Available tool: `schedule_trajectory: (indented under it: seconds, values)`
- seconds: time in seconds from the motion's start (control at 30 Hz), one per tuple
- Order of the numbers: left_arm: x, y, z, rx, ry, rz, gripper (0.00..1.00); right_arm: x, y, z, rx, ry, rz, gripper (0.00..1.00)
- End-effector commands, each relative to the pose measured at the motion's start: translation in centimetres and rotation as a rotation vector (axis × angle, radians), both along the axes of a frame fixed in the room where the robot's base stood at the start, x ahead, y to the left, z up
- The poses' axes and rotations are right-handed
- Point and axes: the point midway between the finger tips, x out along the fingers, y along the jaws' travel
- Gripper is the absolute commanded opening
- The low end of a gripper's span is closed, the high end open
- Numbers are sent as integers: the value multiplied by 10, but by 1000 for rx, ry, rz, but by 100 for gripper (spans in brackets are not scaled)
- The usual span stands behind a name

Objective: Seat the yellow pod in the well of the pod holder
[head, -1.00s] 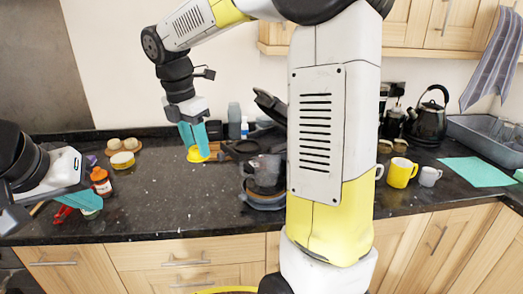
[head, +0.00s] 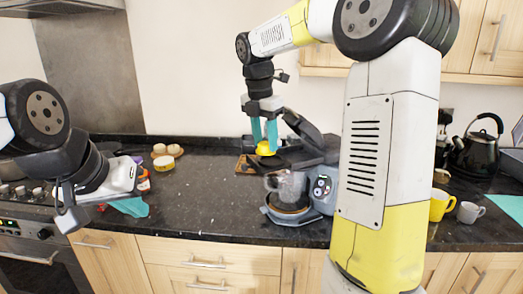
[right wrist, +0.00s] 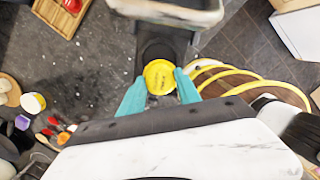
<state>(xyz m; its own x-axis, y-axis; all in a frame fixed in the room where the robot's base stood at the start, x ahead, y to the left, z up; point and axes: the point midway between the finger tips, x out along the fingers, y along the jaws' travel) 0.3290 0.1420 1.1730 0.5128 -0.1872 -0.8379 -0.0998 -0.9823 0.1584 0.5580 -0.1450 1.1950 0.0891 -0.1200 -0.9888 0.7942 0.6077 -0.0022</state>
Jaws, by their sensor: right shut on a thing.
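My right gripper (head: 264,137) is shut on the yellow pod (head: 265,149), holding it low beside the grey coffee machine (head: 322,180). In the right wrist view the pod (right wrist: 159,77) is a round yellow disc between the teal fingertips (right wrist: 158,88). The dark pod holder (right wrist: 155,50) shows just past the pod, which partly covers it. I cannot tell whether the pod touches the holder. The machine's dark lid (head: 302,128) is raised. My left gripper (head: 130,207) is low over the counter's front left; I cannot tell whether it is open.
A glass cup (head: 290,186) stands on the machine's drip tray (head: 291,214). A wooden board (head: 243,164) lies left of the machine. Yellow and white mugs (head: 439,206) and a black kettle (head: 478,150) are at the right. The middle-left counter is mostly clear.

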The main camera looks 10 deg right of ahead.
Motion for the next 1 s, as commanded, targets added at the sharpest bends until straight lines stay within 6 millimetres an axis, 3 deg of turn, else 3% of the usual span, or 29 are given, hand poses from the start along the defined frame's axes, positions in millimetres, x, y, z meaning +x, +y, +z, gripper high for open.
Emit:
schedule_trajectory:
  seconds: [0.3, 0.5, 0.97, 1.0]
  values:
    - [0, 0, 0, 0, 0, 0, 0, 13, -22, -4, 0, 1, -1, 1]
    - [0, 0, 0, 0, 0, 0, 0, 12, -20, -36, -1, 1, 2, 1]
    - [0, 0, 0, 0, 0, 0, 0, 12, -20, -43, 1, -1, 1, 1]
    - [0, 0, 0, 0, 0, 0, 0, 12, -20, -44, 1, -1, 1, 41]
